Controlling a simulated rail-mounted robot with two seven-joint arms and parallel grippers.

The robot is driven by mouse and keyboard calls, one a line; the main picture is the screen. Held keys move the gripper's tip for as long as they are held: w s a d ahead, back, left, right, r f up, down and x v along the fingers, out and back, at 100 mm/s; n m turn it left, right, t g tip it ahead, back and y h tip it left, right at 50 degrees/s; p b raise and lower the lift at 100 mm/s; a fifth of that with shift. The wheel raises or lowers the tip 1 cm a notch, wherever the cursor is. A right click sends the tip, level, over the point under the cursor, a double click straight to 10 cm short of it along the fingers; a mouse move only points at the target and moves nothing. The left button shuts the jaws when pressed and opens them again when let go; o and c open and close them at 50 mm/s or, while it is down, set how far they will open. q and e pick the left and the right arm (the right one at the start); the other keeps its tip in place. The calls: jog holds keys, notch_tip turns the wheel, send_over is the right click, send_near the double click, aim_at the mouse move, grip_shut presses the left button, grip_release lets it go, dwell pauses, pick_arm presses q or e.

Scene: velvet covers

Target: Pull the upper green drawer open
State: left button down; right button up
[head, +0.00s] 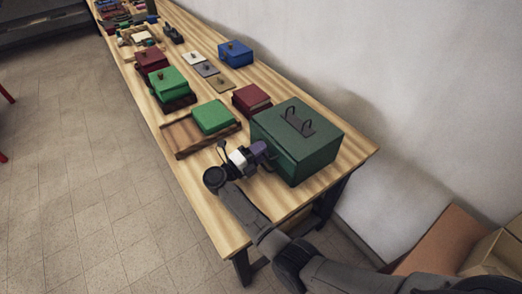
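A dark green chest (310,147) stands at the near end of the wooden table, with two dark arched handles (299,119) on its top. Its drawer front faces left, towards my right gripper, and is mostly hidden, so I cannot make out the upper drawer's edges. My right gripper (267,157) is at this front, close to or touching it. Its fingers are small and dark, and I cannot tell whether they are open or shut or hold a handle. My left gripper is not in view.
A wooden tray (184,139) with a bright green box (213,116) lies left of the chest. A dark red box (251,98) sits close behind. More coloured boxes and a blue box (235,53) stand farther back. A wall runs along the table's right side.

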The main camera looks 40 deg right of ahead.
jog(key=shift+d, duration=0.15)
jog(key=shift+c, duration=0.4)
grip_shut()
